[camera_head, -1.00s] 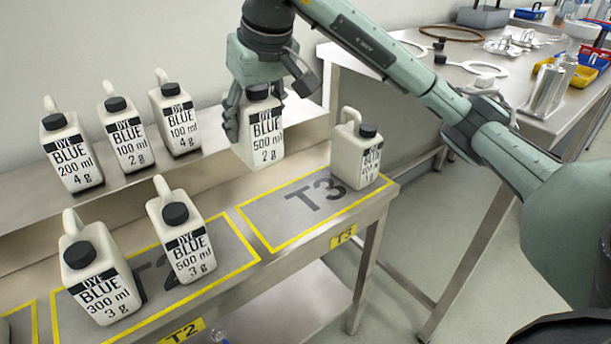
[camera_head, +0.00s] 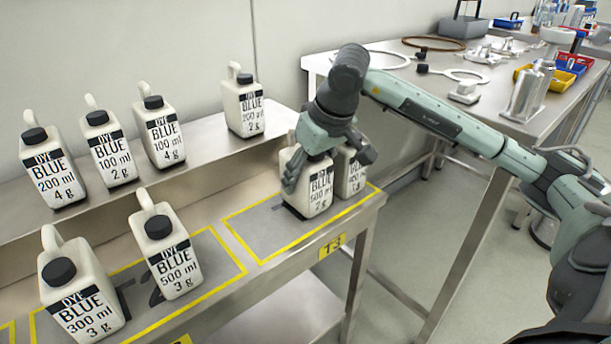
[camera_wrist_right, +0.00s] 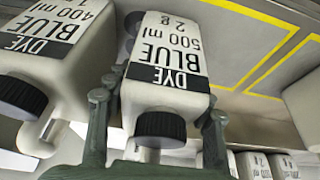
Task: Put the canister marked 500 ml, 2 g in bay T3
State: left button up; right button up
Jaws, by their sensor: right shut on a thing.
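The canister marked 500 ml, 2 g (camera_head: 320,190) is white with a black cap and stands upright in my right gripper (camera_head: 325,160). My right gripper is shut on its upper part, with a finger on each side. The canister is over bay T3 (camera_head: 265,222), towards its right part; I cannot tell if its base touches the mat. It also shows upside down in the right wrist view (camera_wrist_right: 165,85), between the fingers (camera_wrist_right: 157,125). A canister marked 400 ml (camera_head: 354,178) stands close behind it at the right end of T3, partly hidden. My left gripper is not in view.
Bay T2 (camera_head: 222,283) holds canisters marked 500 ml, 3 g (camera_head: 168,262) and 300 ml, 3 g (camera_head: 85,300). Several canisters stand on the raised shelf (camera_head: 205,140) behind. The left part of T3 is clear. A metal table (camera_head: 395,85) with tools is at the right.

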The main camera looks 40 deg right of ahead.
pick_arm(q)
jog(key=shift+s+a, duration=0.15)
pick_arm(e)
jog(key=shift+f, duration=0.15)
jog(key=o, duration=1.5)
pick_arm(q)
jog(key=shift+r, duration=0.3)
pick_arm(e)
jog(key=shift+o, duration=0.2)
jog(key=v, duration=1.1)
jog(key=shift+p, duration=0.4)
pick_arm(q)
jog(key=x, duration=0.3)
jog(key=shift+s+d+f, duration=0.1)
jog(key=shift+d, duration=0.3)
pick_arm(e)
jog(key=shift+s+r, duration=0.25)
jog(key=shift+r, duration=0.3)
